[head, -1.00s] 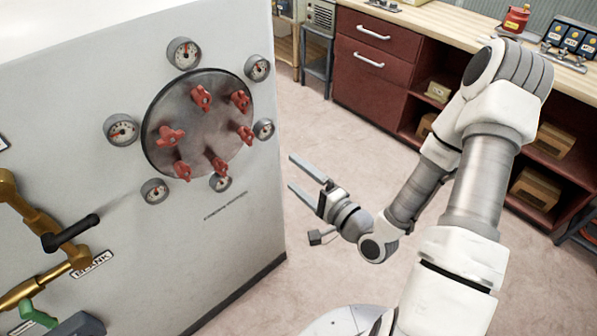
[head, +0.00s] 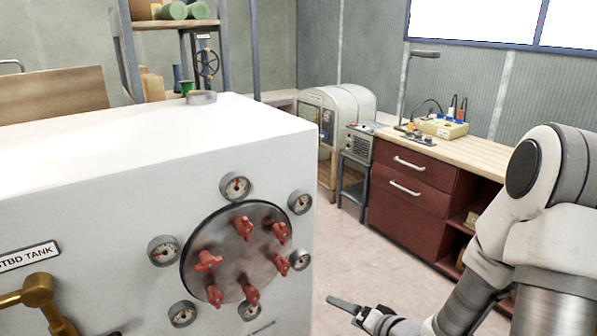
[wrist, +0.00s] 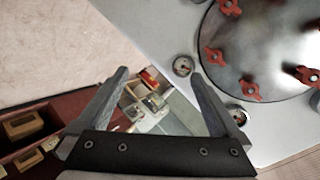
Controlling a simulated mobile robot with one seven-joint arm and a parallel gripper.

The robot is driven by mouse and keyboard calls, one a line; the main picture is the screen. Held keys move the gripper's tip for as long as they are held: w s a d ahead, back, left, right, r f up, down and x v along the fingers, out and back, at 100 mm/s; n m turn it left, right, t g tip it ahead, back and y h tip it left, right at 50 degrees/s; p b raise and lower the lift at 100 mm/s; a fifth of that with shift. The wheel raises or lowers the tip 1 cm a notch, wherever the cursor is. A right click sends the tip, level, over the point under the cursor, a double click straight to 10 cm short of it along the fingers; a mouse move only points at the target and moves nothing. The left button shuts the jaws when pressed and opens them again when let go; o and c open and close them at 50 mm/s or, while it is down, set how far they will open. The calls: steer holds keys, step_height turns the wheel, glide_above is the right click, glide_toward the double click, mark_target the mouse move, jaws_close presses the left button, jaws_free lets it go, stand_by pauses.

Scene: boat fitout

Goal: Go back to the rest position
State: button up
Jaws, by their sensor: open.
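My gripper (head: 345,306) is at the bottom of the head view, to the right of the white cabinet and apart from it. Only part of its fingers and wrist shows there. In the wrist view my gripper (wrist: 160,85) has its two fingers spread wide with nothing between them. The white cabinet (head: 150,140) has a round metal plate (head: 228,262) with several red valve handles (head: 245,228) and gauges around it. The plate also shows in the wrist view (wrist: 245,60), to the right of the fingers.
A dark red workbench (head: 405,205) with a wooden top stands at the right, beyond an open strip of floor (head: 345,255). A brass pipe (head: 40,292) juts from the cabinet at lower left. A grey stool (head: 353,180) stands by the workbench.

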steer(key=s+d+r+n+g+h+p, duration=0.1)
steer(key=s+d+r+n+g+h, duration=0.3)
steer(key=d+r+h, duration=0.75)
steer(key=s+a+r+y, duration=0.1)
steer(key=s+a+r, duration=0.2)
steer(key=s, duration=0.2)
steer(key=s+a+r+n+y+b, duration=0.1)
steer(key=s+a+r+y, duration=0.1)
steer(key=s+r, duration=0.2)
steer(key=s+a+r+y+b, duration=0.1)
steer(key=s+a+r+y, duration=0.1)
steer(key=s, duration=0.5)
steer(key=shift+s+a+r+n+g, duration=0.15)
steer(key=shift+a+r+n+g, duration=0.2)
steer(key=shift+a+r, duration=0.4)
steer(key=shift+a+f, duration=0.1)
